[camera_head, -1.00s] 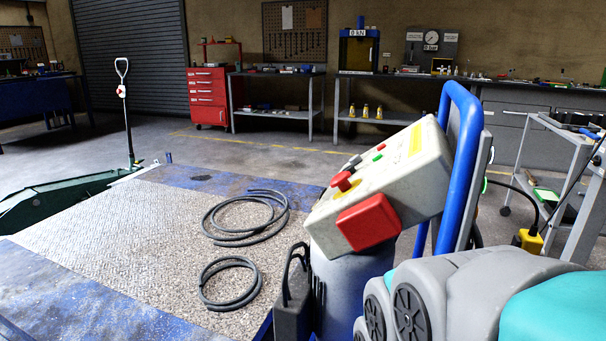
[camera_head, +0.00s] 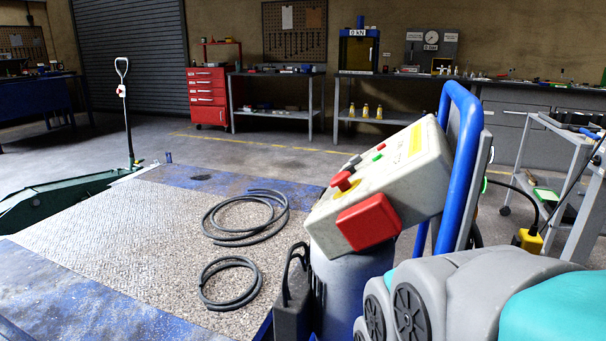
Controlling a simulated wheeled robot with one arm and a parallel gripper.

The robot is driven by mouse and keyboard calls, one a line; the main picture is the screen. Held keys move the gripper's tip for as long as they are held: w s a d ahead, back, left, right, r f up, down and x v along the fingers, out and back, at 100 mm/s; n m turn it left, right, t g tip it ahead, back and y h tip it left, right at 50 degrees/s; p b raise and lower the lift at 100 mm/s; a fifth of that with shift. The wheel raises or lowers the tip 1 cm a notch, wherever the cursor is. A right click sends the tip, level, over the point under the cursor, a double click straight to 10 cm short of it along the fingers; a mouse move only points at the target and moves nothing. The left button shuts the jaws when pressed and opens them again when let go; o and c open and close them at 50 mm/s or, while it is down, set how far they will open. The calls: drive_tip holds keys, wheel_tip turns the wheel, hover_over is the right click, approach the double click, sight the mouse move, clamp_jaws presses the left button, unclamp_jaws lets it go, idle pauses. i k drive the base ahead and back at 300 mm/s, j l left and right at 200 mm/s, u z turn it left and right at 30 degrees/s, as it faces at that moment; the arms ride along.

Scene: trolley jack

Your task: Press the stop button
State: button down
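A pale grey control box (camera_head: 405,187) sits tilted beside a blue tubular handle (camera_head: 459,140), right of centre. On its top face, a red mushroom-shaped button (camera_head: 343,182) stands over a yellow patch. A small green button (camera_head: 378,157) and a dark grey knob (camera_head: 351,163) are farther along the same face. A larger red block (camera_head: 368,222) is on the box's near side. I see no lettering that marks any of them as stop. My gripper is not in view; rounded grey and teal arm links of mine fill the lower right corner.
A patterned metal platform (camera_head: 150,215) carries two coiled dark hoses (camera_head: 230,284). A green trolley jack (camera_head: 60,195) with an upright handle stands at the left. A grey cart (camera_head: 570,165) is at the right. Free floor (camera_head: 300,160) lies behind, before the benches and red drawer cabinet (camera_head: 208,98).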

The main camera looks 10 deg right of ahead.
sight(340, 180)
drive_tip(key=j+z, duration=0.2)
drive_tip(key=z, duration=0.25)
drive_tip(key=j+z, duration=0.2)
drive_tip(key=z, duration=0.3)
drive_tip(key=j+z, duration=0.1)
drive_tip(key=j, duration=0.3)
drive_tip(key=k+j+z, duration=0.15)
drive_tip(key=j, duration=0.25)
drive_tip(key=k+j+z, duration=0.1)
drive_tip(key=j, duration=0.3)
drive_tip(key=k+j+z, duration=0.15)
drive_tip(key=j, duration=0.25)
drive_tip(key=k+j+z, duration=0.1)
drive_tip(key=j, duration=0.25)
drive_tip(key=k+j+z, duration=0.1)
drive_tip(key=j, duration=0.3)
drive_tip(key=k+j, duration=0.15)
drive_tip(key=j, duration=0.2)
drive_tip(key=k+j, duration=0.15)
drive_tip(key=j, duration=0.2)
